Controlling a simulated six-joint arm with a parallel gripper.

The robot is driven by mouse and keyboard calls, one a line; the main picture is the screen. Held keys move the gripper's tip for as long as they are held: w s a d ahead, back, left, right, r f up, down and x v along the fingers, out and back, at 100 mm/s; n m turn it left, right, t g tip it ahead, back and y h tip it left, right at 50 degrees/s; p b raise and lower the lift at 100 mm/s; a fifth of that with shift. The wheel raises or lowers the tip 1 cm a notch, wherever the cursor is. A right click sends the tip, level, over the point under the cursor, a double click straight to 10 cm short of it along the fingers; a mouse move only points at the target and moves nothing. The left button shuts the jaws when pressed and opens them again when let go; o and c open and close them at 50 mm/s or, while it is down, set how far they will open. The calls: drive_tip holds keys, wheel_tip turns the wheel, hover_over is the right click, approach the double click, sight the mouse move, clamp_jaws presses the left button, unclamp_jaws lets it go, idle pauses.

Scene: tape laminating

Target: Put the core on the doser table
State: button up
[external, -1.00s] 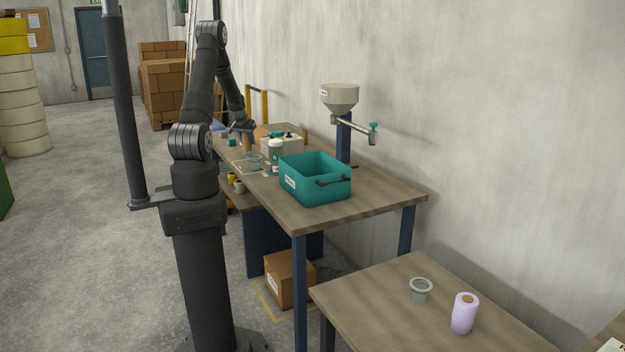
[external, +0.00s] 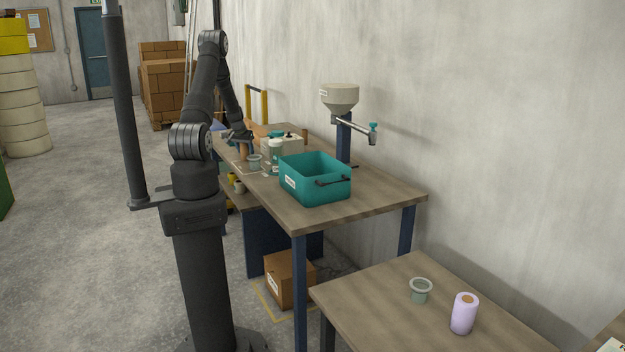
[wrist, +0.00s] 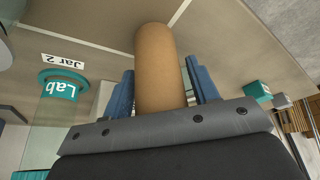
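The core, a plain brown cardboard cylinder (wrist: 158,65), fills the space between the blue fingers of my gripper (wrist: 161,88) in the wrist view and extends past their tips. The fingers flank it closely, and it appears held. In the external view my gripper (external: 238,135) is at the far part of the long wooden bench, with the core (external: 244,151) upright below it. I cannot tell whether the core's lower end touches the bench. The bench, with the doser hopper (external: 340,97) mounted beside it, has a bare wooden top (external: 376,197) at the near end.
A teal-lidded jar (wrist: 62,83) is left of the core in the wrist view. The front table holds a lavender roll (external: 464,313) and a cup (external: 420,290).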

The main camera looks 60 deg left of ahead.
drive_tip(key=shift+o, duration=0.5)
drive_tip(key=shift+r, duration=0.1)
drive_tip(key=shift+r, duration=0.2)
drive_tip(key=v, duration=1.2)
drive_tip(key=shift+f, duration=0.15)
drive_tip(key=x, duration=1.2)
drive_tip(key=shift+f, duration=0.15)
drive_tip(key=shift+r, duration=0.3)
